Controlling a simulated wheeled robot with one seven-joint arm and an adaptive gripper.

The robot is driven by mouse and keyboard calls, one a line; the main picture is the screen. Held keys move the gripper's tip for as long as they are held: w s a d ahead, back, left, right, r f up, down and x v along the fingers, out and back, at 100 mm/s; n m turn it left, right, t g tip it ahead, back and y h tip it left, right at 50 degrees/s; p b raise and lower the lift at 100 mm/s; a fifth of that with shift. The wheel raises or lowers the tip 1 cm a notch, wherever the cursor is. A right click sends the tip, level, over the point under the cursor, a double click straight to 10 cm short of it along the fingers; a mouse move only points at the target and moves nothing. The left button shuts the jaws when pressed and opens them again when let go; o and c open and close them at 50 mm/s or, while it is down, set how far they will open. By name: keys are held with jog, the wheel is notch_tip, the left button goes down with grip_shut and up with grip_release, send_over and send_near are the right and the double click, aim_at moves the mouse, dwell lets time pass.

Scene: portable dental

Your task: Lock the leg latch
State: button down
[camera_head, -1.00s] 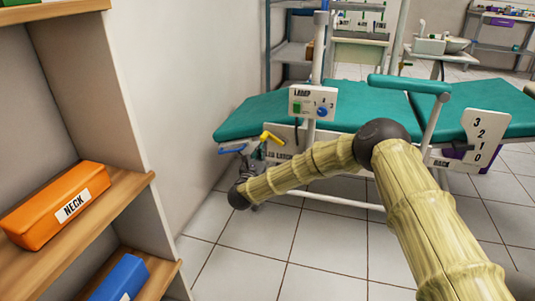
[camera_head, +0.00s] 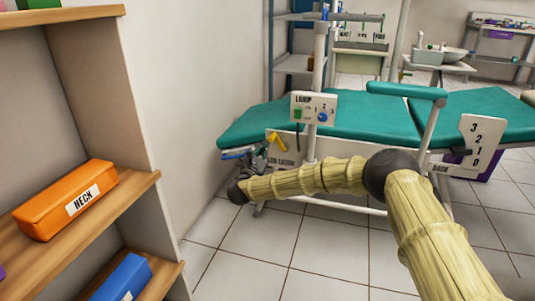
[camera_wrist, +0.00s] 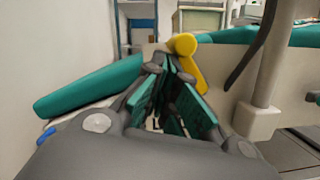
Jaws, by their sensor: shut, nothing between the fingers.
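The yellow latch lever (camera_head: 278,142) is on the white side panel (camera_head: 292,155) at the leg end of the green dental chair (camera_head: 262,124). The panel's label is partly covered by my arm. In the wrist view the lever (camera_wrist: 190,63) slants from a round upper-left end down to the right. My gripper (camera_wrist: 168,62) is shut and empty, with its tips close beside the lever's upper end; I cannot tell whether they touch. In the head view my gripper (camera_head: 246,152) is small, at the chair's leg end, left of the lever.
A lamp control box (camera_head: 313,108) on a post stands above the panel. The white wall (camera_head: 195,90) is close to the chair's leg end. The tiled floor (camera_head: 330,260) in front is clear.

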jog(key=shift+s+d+r+m+p, duration=0.15)
jog(key=shift+d+r+p, duration=0.2)
jog(key=shift+d+r, duration=0.25)
jog(key=shift+s+d+r+m+p, duration=0.15)
jog(key=shift+d+r+p, duration=0.2)
jog(key=shift+r, duration=0.3)
jog(key=shift+d+r, duration=0.2)
jog(key=shift+d, duration=0.15)
jog(key=s+a+f+p, duration=0.2)
jog(key=s+a+f, duration=0.1)
jog(key=s+a, duration=0.4)
jog(key=shift+s+a, duration=0.3)
jog(key=shift+s, duration=0.3)
dwell(0.4)
